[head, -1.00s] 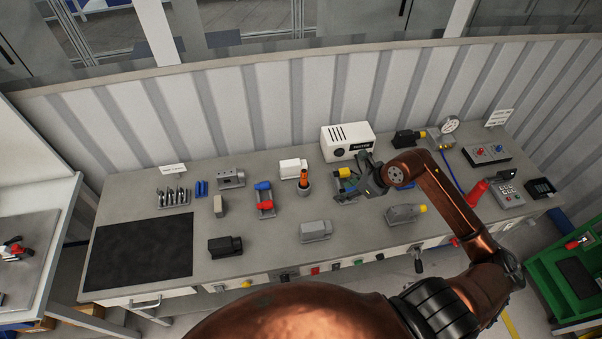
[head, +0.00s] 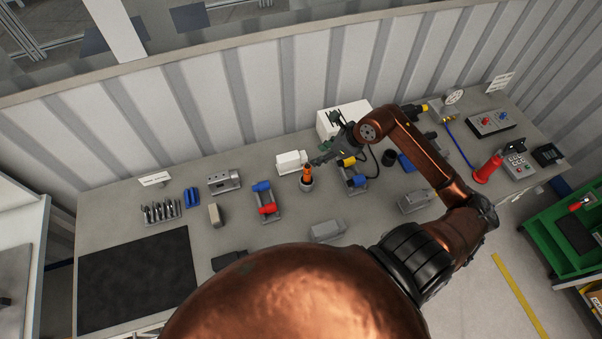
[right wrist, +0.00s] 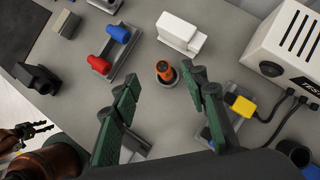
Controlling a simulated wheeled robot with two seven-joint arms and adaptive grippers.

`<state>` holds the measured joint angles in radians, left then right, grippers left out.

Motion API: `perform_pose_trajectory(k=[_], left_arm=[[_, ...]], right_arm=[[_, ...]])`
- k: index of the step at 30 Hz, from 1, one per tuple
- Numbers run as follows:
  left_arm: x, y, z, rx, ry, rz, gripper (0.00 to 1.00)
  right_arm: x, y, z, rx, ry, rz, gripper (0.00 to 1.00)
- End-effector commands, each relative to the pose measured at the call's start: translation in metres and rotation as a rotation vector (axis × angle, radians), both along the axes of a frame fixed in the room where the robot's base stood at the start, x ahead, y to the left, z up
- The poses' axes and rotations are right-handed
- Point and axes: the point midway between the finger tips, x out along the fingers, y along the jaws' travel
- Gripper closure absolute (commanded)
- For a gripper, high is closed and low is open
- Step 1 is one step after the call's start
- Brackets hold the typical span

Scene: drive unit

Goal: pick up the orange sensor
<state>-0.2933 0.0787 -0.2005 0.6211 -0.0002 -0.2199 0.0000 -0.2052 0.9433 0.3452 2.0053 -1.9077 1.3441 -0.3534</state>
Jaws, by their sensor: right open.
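The orange sensor (head: 307,173) stands upright in a small grey round holder (head: 307,186) on the bench. In the right wrist view the orange sensor (right wrist: 164,70) shows from above, just beyond the fingertips and about between them. My right gripper (head: 326,150) is open and empty, close beside the sensor on its right in the head view. Its two green fingers (right wrist: 161,76) are spread wide in the right wrist view. I see no contact with the sensor. My left gripper (right wrist: 28,136) shows small at the left edge of the right wrist view; its jaw state is unclear.
A white block (head: 291,161) stands just behind the sensor. A holder with blue and red cylinders (head: 266,203) is to its left. A yellow and blue part (head: 355,178) lies below the right gripper. A white box (head: 340,118) stands behind. Bare bench lies in front of the sensor.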

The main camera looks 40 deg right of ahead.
Motion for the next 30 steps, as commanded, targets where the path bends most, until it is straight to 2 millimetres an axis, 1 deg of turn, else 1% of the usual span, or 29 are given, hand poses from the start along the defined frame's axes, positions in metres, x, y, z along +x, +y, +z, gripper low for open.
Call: perform_pose_trajectory(k=[1, 8, 9, 14, 17, 26, 30], left_arm=[[-0.003, 0.0, -0.012, 0.0, 0.004, 0.001, 0.6], [-0.021, 0.001, -0.04, 0.001, 0.025, 0.005, 0.6], [-0.021, 0.001, -0.046, 0.001, 0.027, 0.005, 0.6], [-0.018, 0.001, -0.06, 0.002, 0.024, 0.003, 0.6], [-0.015, 0.001, -0.061, 0.001, 0.02, 0.002, 0.6], [-0.01, 0.001, -0.054, 0.001, 0.013, 0.002, 0.6], [-0.009, 0.001, -0.048, 0.001, 0.011, 0.002, 0.6]], right_arm=[[0.0, 0.0, -0.012, 0.001, 0.002, 0.0, 0.6], [0.001, 0.001, -0.041, 0.0, 0.006, 0.002, 0.6], [0.001, 0.001, -0.047, -0.001, 0.005, 0.002, 0.6], [0.002, 0.002, -0.063, 0.0, 0.009, 0.004, 0.6], [0.004, 0.003, -0.068, 0.0, 0.009, 0.004, 0.6], [0.019, 0.012, -0.091, 0.003, 0.008, 0.004, 0.6], [0.029, 0.019, -0.107, 0.005, 0.008, 0.003, 0.6]])
